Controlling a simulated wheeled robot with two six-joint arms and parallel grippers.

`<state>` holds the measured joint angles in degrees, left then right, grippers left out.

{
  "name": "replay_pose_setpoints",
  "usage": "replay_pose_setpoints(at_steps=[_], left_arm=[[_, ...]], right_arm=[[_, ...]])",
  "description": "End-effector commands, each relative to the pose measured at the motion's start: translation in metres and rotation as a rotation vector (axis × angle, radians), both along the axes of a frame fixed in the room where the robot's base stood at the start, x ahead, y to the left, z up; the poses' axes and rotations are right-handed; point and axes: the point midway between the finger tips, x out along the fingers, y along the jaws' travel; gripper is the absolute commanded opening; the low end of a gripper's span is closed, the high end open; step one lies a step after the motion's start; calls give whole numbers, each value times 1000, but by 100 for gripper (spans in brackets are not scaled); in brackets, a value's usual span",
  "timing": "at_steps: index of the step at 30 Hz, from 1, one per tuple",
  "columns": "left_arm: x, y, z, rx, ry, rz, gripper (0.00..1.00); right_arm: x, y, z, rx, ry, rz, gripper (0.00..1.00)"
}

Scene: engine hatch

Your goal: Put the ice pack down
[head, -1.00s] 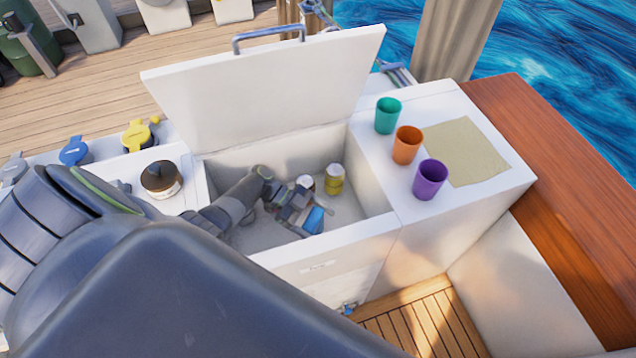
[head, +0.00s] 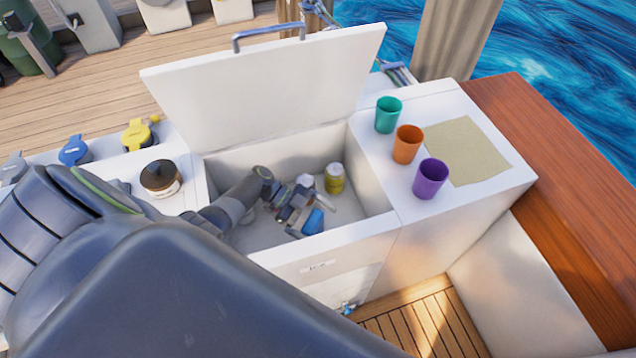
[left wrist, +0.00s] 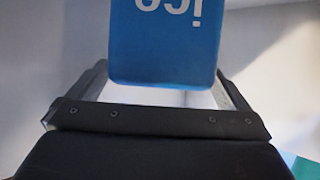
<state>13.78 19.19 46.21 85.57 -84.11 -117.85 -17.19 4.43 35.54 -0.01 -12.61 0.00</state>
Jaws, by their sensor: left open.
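The blue ice pack (head: 313,222) is inside the open white hatch bin (head: 352,231), low down by the front wall. In the left wrist view the ice pack (left wrist: 163,40) shows large, with white letters upside down on it, just beyond the gripper. My left gripper (head: 297,214) reaches down into the bin right beside the pack. It is open, with a finger on each side of the pack's near end. Whether the pack touches the bin floor or a finger is hard to tell. My right gripper is not in view.
A yellow jar (head: 334,179) with a white lid and another white-lidded item (head: 304,181) stand in the bin. The raised lid (head: 265,90) is behind. Green (head: 388,115), orange (head: 407,144) and purple (head: 430,178) cups and a tan cloth (head: 468,152) are on the right counter.

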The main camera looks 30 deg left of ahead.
Motion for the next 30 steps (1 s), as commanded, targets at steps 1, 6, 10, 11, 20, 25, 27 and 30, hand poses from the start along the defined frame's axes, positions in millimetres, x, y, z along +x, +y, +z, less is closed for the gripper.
replay_pose_setpoints(at_steps=[1, 6, 10, 11, 20, 25, 27, 30], left_arm=[[0, 0, 8, 0, 1, 0, 99], [-2, 20, 14, 6, -3, 0, 99], [-3, 43, 25, 5, -2, 1, 99], [-4, 47, 27, 4, -1, 0, 99], [-5, 67, 41, 1, 0, 0, 99], [-5, 67, 41, 0, 0, 0, 99], [-5, 67, 41, 0, 0, 0, 99], [-5, 67, 41, 0, 0, 0, 99]], right_arm=[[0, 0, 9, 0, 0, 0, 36], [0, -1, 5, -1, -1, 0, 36], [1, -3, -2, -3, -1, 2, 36], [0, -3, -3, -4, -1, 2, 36], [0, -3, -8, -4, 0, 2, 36], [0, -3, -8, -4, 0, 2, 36], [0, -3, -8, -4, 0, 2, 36], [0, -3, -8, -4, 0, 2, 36]])
